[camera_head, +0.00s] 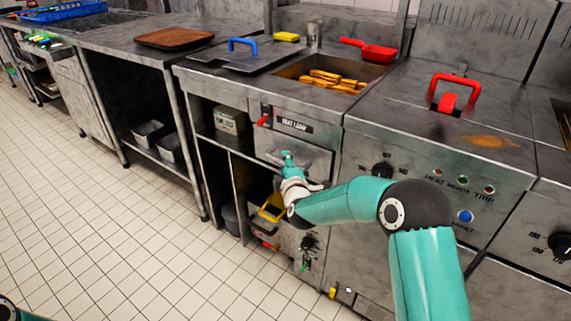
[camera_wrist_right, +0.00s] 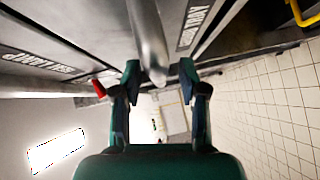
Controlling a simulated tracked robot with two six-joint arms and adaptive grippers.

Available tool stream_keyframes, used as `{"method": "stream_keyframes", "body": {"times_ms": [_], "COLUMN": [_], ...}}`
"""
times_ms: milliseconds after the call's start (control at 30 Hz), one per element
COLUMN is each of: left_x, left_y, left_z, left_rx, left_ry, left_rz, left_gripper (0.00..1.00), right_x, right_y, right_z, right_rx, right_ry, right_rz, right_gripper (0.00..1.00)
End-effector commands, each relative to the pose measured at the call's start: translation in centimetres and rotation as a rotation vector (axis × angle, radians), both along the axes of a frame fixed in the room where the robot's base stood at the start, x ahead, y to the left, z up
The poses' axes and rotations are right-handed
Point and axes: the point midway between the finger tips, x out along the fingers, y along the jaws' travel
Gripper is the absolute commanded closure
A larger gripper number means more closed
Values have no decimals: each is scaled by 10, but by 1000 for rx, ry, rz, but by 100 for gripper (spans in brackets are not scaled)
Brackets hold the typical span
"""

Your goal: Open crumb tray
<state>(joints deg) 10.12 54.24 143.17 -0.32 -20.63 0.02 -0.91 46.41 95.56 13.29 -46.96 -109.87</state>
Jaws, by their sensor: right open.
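The crumb tray front (camera_head: 316,160) appears to be the grey metal panel below the HEAT LAMP label; it looks closed. My right gripper (camera_head: 288,160) is in front of this panel, and its arm hides part of the front. In the right wrist view my right gripper (camera_wrist_right: 160,76) is open, with a round metal bar handle (camera_wrist_right: 149,45) reaching between its two fingers. I cannot tell whether either finger touches the bar. A second label beside the bar is too small to read surely. My left gripper is not in view.
A red switch (camera_head: 264,119) sits beside the HEAT LAMP label. The tiled floor in front is clear.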

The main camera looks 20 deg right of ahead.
Motion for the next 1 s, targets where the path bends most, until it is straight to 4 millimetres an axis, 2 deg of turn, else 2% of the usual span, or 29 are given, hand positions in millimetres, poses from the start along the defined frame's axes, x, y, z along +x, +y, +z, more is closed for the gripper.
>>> {"method": "stream_keyframes", "body": {"times_ms": [200, 467, 733, 1000], "left_x": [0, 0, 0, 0], "left_y": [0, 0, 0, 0], "left_z": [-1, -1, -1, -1], "left_rx": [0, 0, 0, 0], "left_ry": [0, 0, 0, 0], "left_rz": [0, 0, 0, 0], "left_gripper": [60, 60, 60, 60], "right_x": [11, 11, 11, 11], "right_y": [-2, -2, -2, -2], "right_z": [-2, -2, -2, -3], "right_rx": [0, 0, 0, 0], "right_ry": [0, 1, 1, 3], "right_rz": [-1, -1, -1, -1], "right_gripper": [58, 58, 100, 100]}}
